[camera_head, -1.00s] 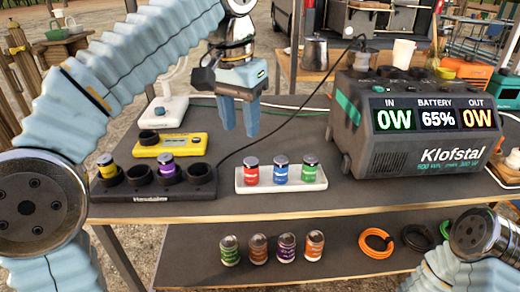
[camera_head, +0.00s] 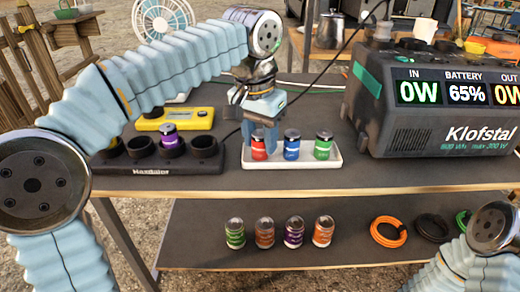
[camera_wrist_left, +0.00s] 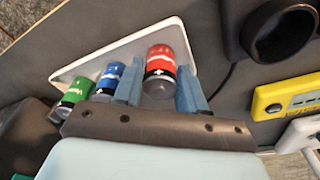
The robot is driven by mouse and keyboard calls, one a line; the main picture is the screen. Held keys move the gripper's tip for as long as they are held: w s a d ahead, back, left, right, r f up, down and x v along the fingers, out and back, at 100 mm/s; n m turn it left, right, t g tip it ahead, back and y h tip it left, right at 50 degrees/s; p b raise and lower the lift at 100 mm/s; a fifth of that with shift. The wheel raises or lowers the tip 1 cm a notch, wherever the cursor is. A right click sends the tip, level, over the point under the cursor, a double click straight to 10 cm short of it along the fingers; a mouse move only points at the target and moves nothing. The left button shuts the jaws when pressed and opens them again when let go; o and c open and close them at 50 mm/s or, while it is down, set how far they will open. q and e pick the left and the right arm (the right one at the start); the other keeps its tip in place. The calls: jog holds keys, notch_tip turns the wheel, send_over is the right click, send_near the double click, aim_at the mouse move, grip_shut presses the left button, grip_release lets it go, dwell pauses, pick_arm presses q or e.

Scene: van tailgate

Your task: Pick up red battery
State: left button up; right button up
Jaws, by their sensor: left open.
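The red battery (camera_head: 258,150) stands upright at the left end of a white tray (camera_head: 303,165), left of a blue battery (camera_head: 292,146) and a green battery (camera_head: 323,146). My left gripper (camera_head: 264,136) is open, pointing down at the red battery and partly covering it. In the left wrist view, the red battery (camera_wrist_left: 159,66) lies between the two open fingers (camera_wrist_left: 160,90), with a finger on each side. Whether the fingers touch it cannot be told. The finger on the blue battery's side is close to the blue battery (camera_wrist_left: 108,78). My right gripper is out of view.
A black charger (camera_head: 160,166) with a purple battery (camera_head: 169,136) sits left of the tray, before a yellow device (camera_head: 176,118). A large power station (camera_head: 430,110) stands to the right.

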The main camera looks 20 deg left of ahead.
pick_arm(q)
jog(key=shift+f, duration=0.35)
grip_shut()
jog(key=shift+r, duration=0.15)
jog(key=shift+r, duration=0.25)
notch_tip(320, 180, up, 2)
jog(key=shift+r+p, duration=0.25)
jog(key=shift+p, duration=0.45)
jog(key=s+d+r+p, duration=0.3)
jog(key=d+r+p, duration=0.2)
jog(key=d+r, duration=0.4)
jog(key=d, duration=0.4)
jog(key=shift+s+d+r, duration=0.2)
jog(key=shift+d+r, duration=0.1)
jog(key=shift+r, duration=0.1)
